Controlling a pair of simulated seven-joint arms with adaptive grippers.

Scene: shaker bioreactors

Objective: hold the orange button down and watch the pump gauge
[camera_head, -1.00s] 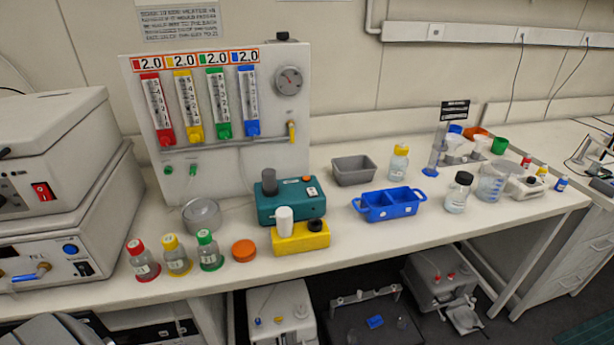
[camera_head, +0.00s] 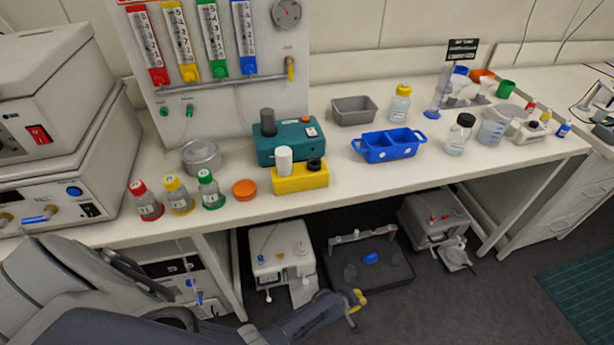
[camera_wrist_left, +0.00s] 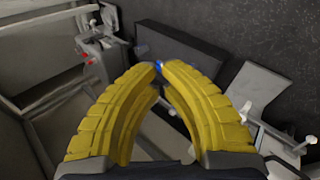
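The teal pump box (camera_head: 285,143) stands on the bench with a small orange button (camera_head: 305,119) on its top right and a grey cylinder at its left. The round gauge (camera_head: 287,13) is on the white panel behind, near the top edge of the head view; its reading is too small to tell. My left gripper (camera_head: 356,304) has yellow fingers and hangs low in front of the bench, below and well away from the button. In the left wrist view its fingertips (camera_wrist_left: 159,66) come together with nothing held. My right gripper is not in view.
A yellow box (camera_head: 300,179) with a white cylinder stands before the pump box. Capped bottles (camera_head: 178,196), an orange lid (camera_head: 245,189), a blue tray (camera_head: 388,146) and a grey bin (camera_head: 354,111) surround it. The bench front edge lies above my left gripper; equipment stands below.

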